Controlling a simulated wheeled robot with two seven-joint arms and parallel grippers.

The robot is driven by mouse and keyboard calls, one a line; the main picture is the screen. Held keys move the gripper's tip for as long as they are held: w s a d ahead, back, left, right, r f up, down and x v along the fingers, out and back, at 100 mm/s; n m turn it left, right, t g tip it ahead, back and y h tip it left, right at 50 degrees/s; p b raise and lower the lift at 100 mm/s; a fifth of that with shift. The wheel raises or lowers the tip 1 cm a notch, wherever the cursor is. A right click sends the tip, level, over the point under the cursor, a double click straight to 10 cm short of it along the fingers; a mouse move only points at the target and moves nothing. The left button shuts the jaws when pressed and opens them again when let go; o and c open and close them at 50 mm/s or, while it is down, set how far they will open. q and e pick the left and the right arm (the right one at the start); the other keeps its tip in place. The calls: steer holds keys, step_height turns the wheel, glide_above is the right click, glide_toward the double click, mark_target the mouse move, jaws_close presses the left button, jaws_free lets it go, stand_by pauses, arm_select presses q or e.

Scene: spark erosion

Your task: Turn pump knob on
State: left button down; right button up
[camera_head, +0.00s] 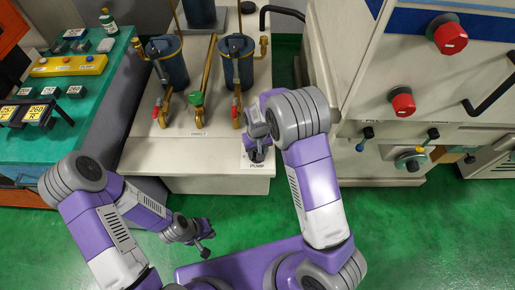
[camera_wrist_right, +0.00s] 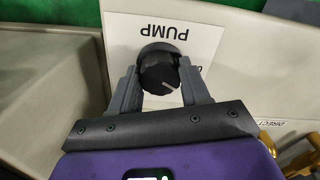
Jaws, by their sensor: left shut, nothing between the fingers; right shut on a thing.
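The pump knob (camera_wrist_right: 161,72) is a black round knob with a thin white mark that slants in the right wrist view. It sits on the front of the pale cabinet, by a white label reading PUMP (camera_wrist_right: 172,33). My right gripper (camera_wrist_right: 160,84) is shut on the knob, with one finger on each side. In the head view the right gripper (camera_head: 257,150) is at the cabinet's front right edge and hides most of the knob. The PUMP label (camera_head: 257,167) shows just below it. My left gripper (camera_head: 205,244) is shut and empty, low over the green floor.
The pale cabinet (camera_head: 160,155) carries two dark blue filter canisters (camera_head: 236,62) with brass pipes and red and green valve handles. A teal bench (camera_head: 72,128) with meters stands left. A machine with red knobs (camera_head: 403,102) stands right. The green floor is open in front.

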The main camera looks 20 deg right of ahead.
steer(key=m+p, duration=0.3)
steer(key=m, duration=0.3)
steer(key=shift+r, duration=0.15)
steer(key=m+p, duration=0.2)
steer(key=m, duration=0.1)
steer(key=shift+m, duration=0.4)
steer(key=shift+m+p, duration=0.65)
steer(key=shift+m, duration=0.65)
steer(key=o, duration=1.1)
steer(key=shift+c, duration=0.2)
